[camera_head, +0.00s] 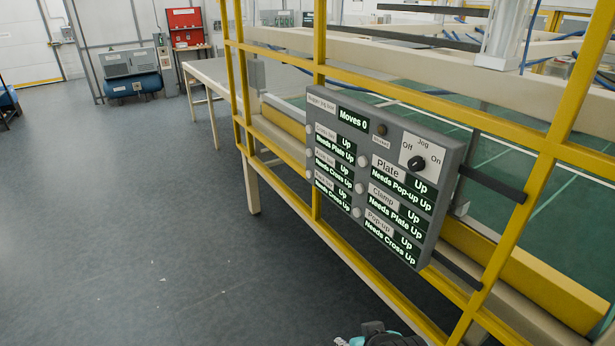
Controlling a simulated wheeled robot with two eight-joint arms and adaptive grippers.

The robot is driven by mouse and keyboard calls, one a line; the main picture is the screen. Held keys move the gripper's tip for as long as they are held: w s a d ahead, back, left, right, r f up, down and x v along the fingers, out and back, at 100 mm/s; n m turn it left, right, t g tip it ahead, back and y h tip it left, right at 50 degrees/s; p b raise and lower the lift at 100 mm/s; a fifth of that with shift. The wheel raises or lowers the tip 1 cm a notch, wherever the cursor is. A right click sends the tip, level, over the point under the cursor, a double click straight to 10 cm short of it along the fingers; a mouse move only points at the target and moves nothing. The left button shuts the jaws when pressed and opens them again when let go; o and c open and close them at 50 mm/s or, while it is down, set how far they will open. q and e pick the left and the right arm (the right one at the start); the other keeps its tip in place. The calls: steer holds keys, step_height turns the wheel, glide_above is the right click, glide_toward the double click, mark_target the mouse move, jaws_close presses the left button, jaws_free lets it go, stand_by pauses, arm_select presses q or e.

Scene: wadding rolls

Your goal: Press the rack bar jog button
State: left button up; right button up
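A grey control panel (447,165) hangs on the yellow frame, tilted in the picture. Its top display (352,118) reads "Moves 0". The left column has small pale labels, too small to read surely, above displays reading "Needs Plate Up" and "Needs Cross Up". Round pale buttons sit at their left: upper (310,129), middle (308,152), lower (308,174). I cannot tell which is the rack bar button. The right column reads Plate, Clamp and Pop-Up. A black jog knob (416,163) sits between Off and On; its setting is unclear. Part of what seems my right gripper (385,337) shows below the panel, apart from it.
Yellow rails (235,95) and a yellow post (540,175) surround the panel. A long pale table (205,72) stands behind at left. A blue compressor (133,85) and red cabinet (186,27) stand far back. The grey floor (130,220) at left is clear.

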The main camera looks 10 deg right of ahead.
jaws_close()
stand_by(1.1)
